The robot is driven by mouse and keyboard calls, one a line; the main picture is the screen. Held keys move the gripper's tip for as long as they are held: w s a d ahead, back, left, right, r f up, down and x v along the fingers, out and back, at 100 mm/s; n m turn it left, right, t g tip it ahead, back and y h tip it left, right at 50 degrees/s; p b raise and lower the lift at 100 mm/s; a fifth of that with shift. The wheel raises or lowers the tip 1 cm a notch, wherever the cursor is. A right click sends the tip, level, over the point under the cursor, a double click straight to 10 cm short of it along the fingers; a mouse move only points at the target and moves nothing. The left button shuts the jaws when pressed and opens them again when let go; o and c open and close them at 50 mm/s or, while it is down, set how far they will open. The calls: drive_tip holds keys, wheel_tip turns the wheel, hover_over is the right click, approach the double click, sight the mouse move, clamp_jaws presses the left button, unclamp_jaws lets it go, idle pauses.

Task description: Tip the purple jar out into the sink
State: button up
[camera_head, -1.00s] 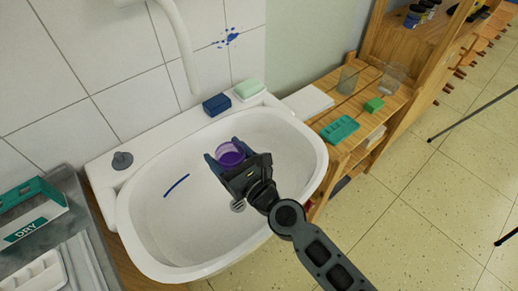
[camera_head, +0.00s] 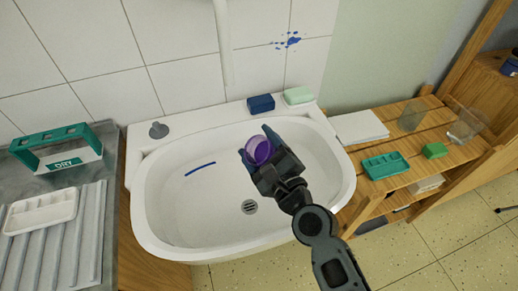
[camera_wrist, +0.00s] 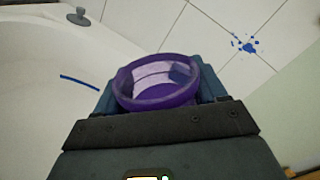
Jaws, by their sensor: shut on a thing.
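The purple jar (camera_head: 258,150) is see-through and is held between the fingers of my gripper (camera_head: 257,154), over the right half of the white sink (camera_head: 160,225). In the wrist view the jar (camera_wrist: 157,92) sits between both fingers, with its round mouth facing the camera. A purple layer shows low inside it; I cannot tell if it is liquid or the jar's base. The drain (camera_head: 249,207) is below and left of my gripper. No liquid is seen flowing into the basin.
A drying rack (camera_head: 62,150) stands left. A wooden shelf (camera_head: 400,140) with glasses and a teal tray (camera_head: 385,166) is right.

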sight(253, 156)
drive_tip(key=shift+f+n, duration=0.2)
drive_tip(key=shift+n, duration=0.5)
drive_tip(key=n+b, duration=0.1)
drive_tip(key=f+n+b, duration=0.1)
drive_tip(key=n+b, duration=0.1)
drive_tip(key=shift+s+a+f+n, duration=0.1)
drive_tip(key=shift+a+f+n, duration=0.15)
drive_tip(key=shift+n, duration=0.15)
drive_tip(key=n+b, duration=0.1)
drive_tip(key=f+n+b, duration=0.1)
drive_tip(key=n, duration=0.1)
drive_tip(key=shift+s+a+f, duration=0.2)
drive_tip(key=shift+a+f, duration=0.1)
drive_tip(key=shift+a+r+n, duration=0.1)
drive_tip(key=shift+r+n, duration=0.15)
drive_tip(key=shift+n, duration=0.35)
drive_tip(key=shift+s+a+r+n, duration=0.1)
drive_tip(key=shift+a+r+n, duration=0.1)
drive_tip(key=shift+n, duration=0.45)
drive_tip(key=shift+s+a+r+n, duration=0.1)
drive_tip(key=shift+a+n, duration=0.05)
drive_tip(key=shift+n, duration=0.5)
